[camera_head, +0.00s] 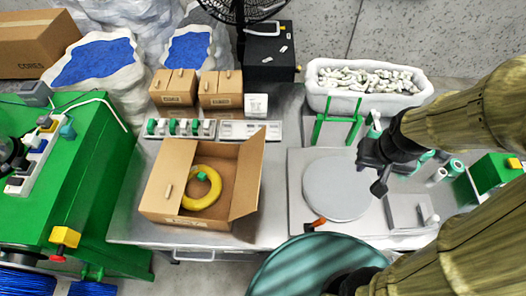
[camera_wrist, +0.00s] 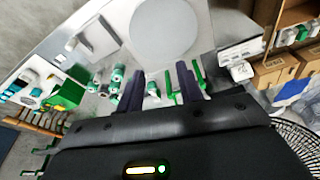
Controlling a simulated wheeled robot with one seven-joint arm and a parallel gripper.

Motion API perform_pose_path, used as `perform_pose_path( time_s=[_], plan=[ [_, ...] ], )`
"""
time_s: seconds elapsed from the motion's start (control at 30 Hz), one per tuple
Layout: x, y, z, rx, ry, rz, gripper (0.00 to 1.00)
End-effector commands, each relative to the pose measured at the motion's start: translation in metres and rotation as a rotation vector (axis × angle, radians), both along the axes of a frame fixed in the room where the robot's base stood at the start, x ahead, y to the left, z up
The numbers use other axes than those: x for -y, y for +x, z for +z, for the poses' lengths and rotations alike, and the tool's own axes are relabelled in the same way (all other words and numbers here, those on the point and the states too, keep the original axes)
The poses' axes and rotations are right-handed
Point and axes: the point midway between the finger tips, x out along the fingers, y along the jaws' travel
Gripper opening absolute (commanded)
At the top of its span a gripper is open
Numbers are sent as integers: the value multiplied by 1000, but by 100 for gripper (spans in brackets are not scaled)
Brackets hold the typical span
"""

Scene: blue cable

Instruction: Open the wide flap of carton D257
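An open brown carton (camera_head: 180,212) stands on the grey bench, left of centre in the head view. A yellow coil (camera_head: 214,190) with a green piece on it lies inside. One flap (camera_head: 247,175) stands out on the right side; a brown panel with a small light tab covers the left part. Two smaller cartons (camera_head: 173,87) (camera_head: 221,89) stand behind it, tops closed. Their labels are too small to read surely, so I cannot tell which carton is D257. My gripper (camera_head: 371,174) is over the right bench, well apart from the cartons. Its two dark fingers (camera_wrist: 160,80) are apart and empty.
A round grey plate (camera_head: 337,188) lies below my gripper. A white bin (camera_head: 368,84) of small parts and a green stand (camera_head: 337,128) are behind it. A teal round top (camera_head: 310,268) is at the front. A green machine (camera_head: 75,170) stands left.

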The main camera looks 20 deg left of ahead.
Motion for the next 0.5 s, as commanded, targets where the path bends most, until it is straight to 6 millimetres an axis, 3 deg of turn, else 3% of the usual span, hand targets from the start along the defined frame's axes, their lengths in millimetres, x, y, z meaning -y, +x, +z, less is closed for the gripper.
perform_pose_path(
  time_s=[0.07, 0.23, 0.37, 0.5],
  plan=[
    [0, 0, 0, 0, 0, 0, 36],
    [0, 2, -6, -17, 8, -17, 67],
    [-5, 9, -27, -86, 39, -77, 67],
    [-15, 20, -65, -220, 110, -195, 67]
  ],
)
